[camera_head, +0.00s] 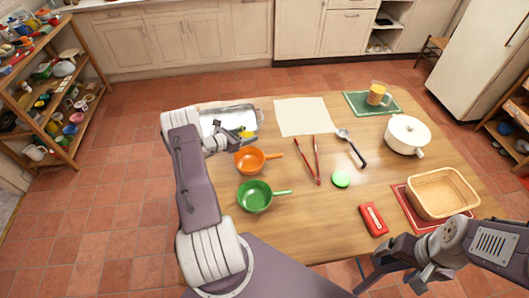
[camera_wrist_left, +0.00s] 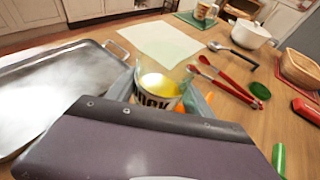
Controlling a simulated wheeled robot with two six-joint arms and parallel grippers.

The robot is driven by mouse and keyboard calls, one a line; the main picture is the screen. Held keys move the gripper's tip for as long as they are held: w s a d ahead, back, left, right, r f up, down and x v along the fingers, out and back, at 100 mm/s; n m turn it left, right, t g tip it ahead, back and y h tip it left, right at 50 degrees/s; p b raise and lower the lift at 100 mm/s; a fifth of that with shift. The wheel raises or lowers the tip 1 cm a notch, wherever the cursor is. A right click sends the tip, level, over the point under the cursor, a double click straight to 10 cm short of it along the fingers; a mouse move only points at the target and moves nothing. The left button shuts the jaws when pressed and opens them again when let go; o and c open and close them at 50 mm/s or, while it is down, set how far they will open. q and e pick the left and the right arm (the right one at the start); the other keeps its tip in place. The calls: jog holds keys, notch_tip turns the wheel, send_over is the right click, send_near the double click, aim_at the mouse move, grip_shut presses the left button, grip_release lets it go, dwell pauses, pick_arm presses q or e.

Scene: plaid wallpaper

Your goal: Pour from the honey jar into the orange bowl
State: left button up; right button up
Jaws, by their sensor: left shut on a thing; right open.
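The honey jar, a clear glass with yellow contents and a dark-lettered label, shows in the left wrist view (camera_wrist_left: 158,88) between the fingers of my left gripper. In the head view my left gripper (camera_head: 228,139) is shut on it, and only the jar's yellow part (camera_head: 247,134) shows. The jar is just behind the orange bowl (camera_head: 249,163), a small pan-like bowl with a handle pointing right. In the wrist view the bowl is mostly hidden; I cannot tell the jar's exact tilt. My right gripper (camera_head: 398,277) is open and empty at the lower right.
A metal tray (camera_head: 232,113) lies behind the jar. A green bowl (camera_head: 256,198) stands in front of the orange one. Red tongs (camera_head: 316,160), a ladle (camera_head: 352,147), a green lid (camera_head: 341,179), a white pot (camera_head: 407,134) and a basket (camera_head: 441,194) lie to the right.

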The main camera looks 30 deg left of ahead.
pick_arm(q)
jog(key=shift+n+y, duration=0.6)
jog(key=s+a, duration=0.3)
jog(key=a, duration=0.1)
jog(key=shift+s+f+p, duration=0.1)
jog(key=shift+s+p, duration=0.1)
jog(key=shift+p, duration=0.1)
jog(key=shift+d+f, duration=0.1)
jog(key=shift+d, duration=0.05)
